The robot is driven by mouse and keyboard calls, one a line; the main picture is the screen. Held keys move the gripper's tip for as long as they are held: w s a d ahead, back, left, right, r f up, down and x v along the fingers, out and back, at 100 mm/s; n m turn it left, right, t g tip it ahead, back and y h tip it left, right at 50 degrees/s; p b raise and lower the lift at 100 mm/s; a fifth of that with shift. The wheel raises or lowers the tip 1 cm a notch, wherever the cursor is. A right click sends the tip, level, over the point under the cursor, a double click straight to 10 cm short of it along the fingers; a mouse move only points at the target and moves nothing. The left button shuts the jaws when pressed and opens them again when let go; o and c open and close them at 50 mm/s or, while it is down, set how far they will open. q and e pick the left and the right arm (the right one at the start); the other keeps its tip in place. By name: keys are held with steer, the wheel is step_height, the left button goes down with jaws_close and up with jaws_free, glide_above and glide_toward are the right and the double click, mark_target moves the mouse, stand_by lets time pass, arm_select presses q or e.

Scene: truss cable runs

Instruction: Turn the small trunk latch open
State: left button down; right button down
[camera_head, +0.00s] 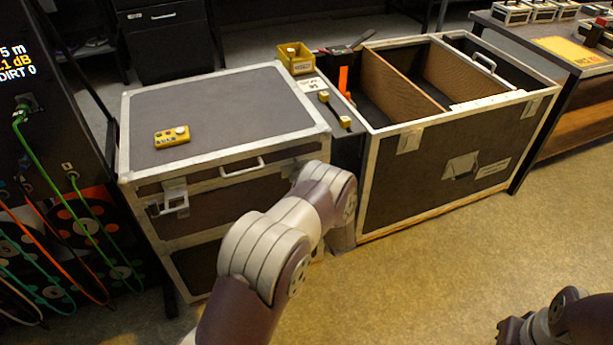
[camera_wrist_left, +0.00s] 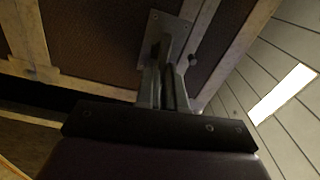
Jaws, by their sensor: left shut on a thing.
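The small trunk (camera_head: 215,120) is a dark case with pale metal edges and a closed lid, standing at the left in the head view. A metal latch (camera_head: 174,196) shows on the left of its front. My left arm reaches to the right part of the trunk front and hides its own gripper in the head view. In the left wrist view my left gripper (camera_wrist_left: 165,88) is shut on a metal latch (camera_wrist_left: 167,30), whose plate sits on the trunk's dark panel beside a pale edge. The gripped part is mostly hidden between the fingers.
A yellow remote (camera_head: 172,137) lies on the trunk lid. A large open trunk (camera_head: 430,165) with wooden dividers stands to the right. A cable rack (camera_head: 60,190) stands close at the left. The floor (camera_head: 430,270) in front is clear.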

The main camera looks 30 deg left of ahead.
arm_select(q)
steer(key=shift+f+m, duration=0.1)
steer(key=shift+m, duration=0.5)
steer(key=c, duration=1.2)
jaws_free()
steer(key=shift+c, duration=0.2)
steer(key=p+v, duration=0.2)
steer(key=v, duration=1)
steer(key=shift+s+d+p, duration=0.25)
steer(key=shift+s+p, duration=0.05)
